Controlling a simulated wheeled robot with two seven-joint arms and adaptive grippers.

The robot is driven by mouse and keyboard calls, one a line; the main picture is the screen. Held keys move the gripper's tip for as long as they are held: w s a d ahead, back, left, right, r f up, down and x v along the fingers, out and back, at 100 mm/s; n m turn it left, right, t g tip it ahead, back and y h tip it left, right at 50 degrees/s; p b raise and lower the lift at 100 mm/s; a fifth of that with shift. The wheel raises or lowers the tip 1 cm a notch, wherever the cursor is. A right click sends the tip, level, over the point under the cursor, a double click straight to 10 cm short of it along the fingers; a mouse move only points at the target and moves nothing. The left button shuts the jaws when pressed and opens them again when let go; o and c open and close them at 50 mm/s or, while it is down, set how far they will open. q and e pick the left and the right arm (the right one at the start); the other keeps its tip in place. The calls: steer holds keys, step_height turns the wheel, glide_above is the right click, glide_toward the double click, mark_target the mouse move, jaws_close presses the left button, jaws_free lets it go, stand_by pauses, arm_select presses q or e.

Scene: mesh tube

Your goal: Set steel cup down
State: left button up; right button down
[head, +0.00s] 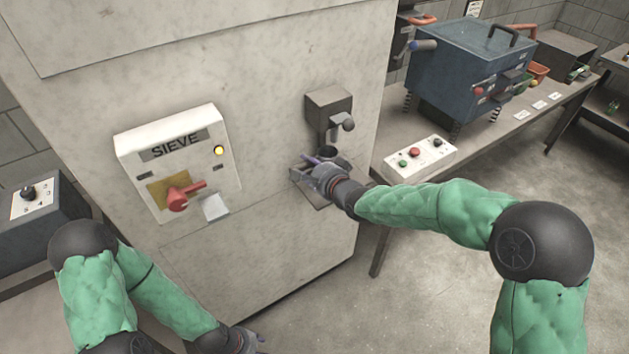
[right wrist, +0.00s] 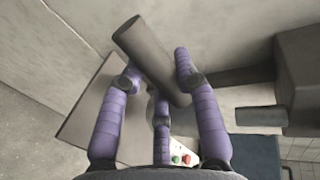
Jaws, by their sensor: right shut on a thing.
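The steel cup (right wrist: 150,58) is a dark grey cylinder in the right wrist view. My right gripper (right wrist: 158,80) is shut on it with purple fingers around its sides. In the head view the right gripper (head: 318,166) is at the small shelf (head: 318,199) on the front of the tall cabinet, below a grey spout unit (head: 328,104). The cup's dark top (head: 327,151) shows just behind the fingers. I cannot tell whether its base touches the shelf. My left gripper (head: 258,343) is at the bottom edge, mostly cut off, and its fingers are unclear.
A white SIEVE panel (head: 178,163) with a red handle is on the cabinet (head: 250,75). A bench at the right holds a button box (head: 420,158) and a blue machine (head: 468,75). A grey control box (head: 38,215) stands at the left. Open floor lies below the bench.

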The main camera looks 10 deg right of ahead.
steer(key=shift+w+d+f+b, duration=0.2)
steer(key=shift+w+d+f, duration=0.15)
steer(key=shift+f, duration=0.2)
steer(key=shift+w+d+f+b, duration=0.15)
steer(key=shift+w+d+f, duration=0.1)
steer(key=shift+d+f, duration=0.25)
steer(key=shift+w+d+f+b, duration=0.1)
steer(key=shift+f+b, duration=0.55)
steer(key=shift+f, duration=1.05)
steer(key=shift+f, duration=0.2)
steer(key=c, duration=0.9)
jaws_free()
